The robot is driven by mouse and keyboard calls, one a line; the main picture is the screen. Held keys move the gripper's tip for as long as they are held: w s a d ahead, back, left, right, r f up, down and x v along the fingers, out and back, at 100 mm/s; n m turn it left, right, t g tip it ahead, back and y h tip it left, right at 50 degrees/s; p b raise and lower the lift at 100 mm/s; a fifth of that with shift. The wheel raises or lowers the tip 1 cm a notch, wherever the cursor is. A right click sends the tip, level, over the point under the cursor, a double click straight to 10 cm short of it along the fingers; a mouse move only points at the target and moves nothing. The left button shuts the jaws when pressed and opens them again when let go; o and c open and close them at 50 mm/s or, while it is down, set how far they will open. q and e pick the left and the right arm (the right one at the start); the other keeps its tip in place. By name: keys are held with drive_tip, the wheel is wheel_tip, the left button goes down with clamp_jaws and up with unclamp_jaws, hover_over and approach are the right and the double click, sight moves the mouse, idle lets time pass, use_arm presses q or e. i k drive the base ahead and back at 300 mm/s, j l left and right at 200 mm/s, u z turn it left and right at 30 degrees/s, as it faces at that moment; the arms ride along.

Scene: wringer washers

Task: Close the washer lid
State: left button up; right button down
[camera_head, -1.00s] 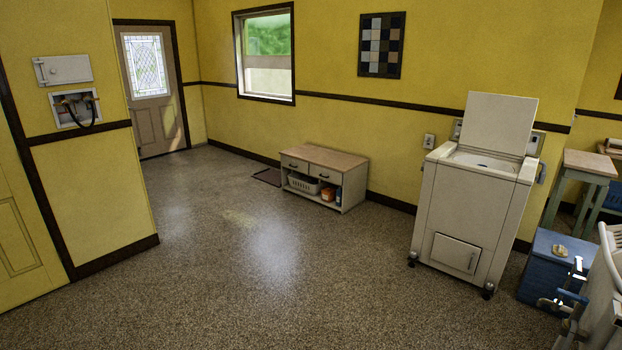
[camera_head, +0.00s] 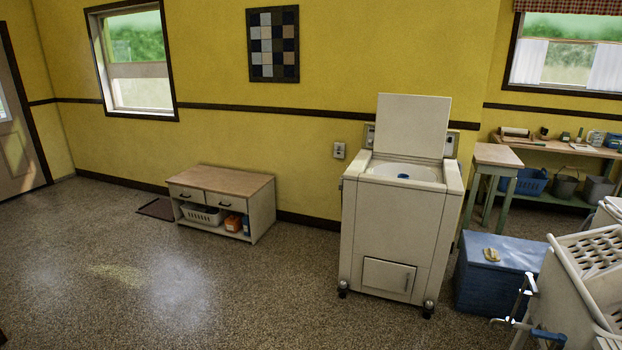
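The white washer (camera_head: 387,238) stands on casters against the yellow wall, right of the middle in the head view. Its lid (camera_head: 412,124) is open and stands upright at the back of the top. The round tub opening (camera_head: 404,172) is uncovered, with a small blue item (camera_head: 403,176) showing in it. Neither of my grippers shows in the head view.
A low cabinet (camera_head: 222,190) stands left of the washer. A blue chest (camera_head: 496,275), a small side table (camera_head: 497,156) and a white wringer washer (camera_head: 580,280) crowd the right. The speckled floor (camera_head: 235,285) in front and left is clear.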

sight(407, 126)
drive_tip(key=i+u, duration=0.15)
drive_tip(key=i, duration=0.55)
drive_tip(key=i+u, duration=0.1)
drive_tip(key=i, duration=0.65)
drive_tip(key=i+u, duration=0.15)
drive_tip(key=i, duration=0.6)
drive_tip(key=i+l+u, duration=0.15)
drive_tip(key=i, duration=0.55)
drive_tip(key=i+l+z, duration=0.1)
drive_tip(key=i+z, duration=0.2)
drive_tip(key=i, duration=0.25)
drive_tip(key=i+z, duration=0.25)
drive_tip(key=i, duration=0.25)
drive_tip(key=i+j+z, duration=0.15)
drive_tip(key=i+z, duration=0.15)
drive_tip(key=i, duration=0.25)
drive_tip(key=i+j+z, duration=0.3)
drive_tip(key=i, duration=0.2)
drive_tip(key=i+j+z, duration=0.25)
drive_tip(key=i, duration=0.25)
drive_tip(key=j, duration=0.1)
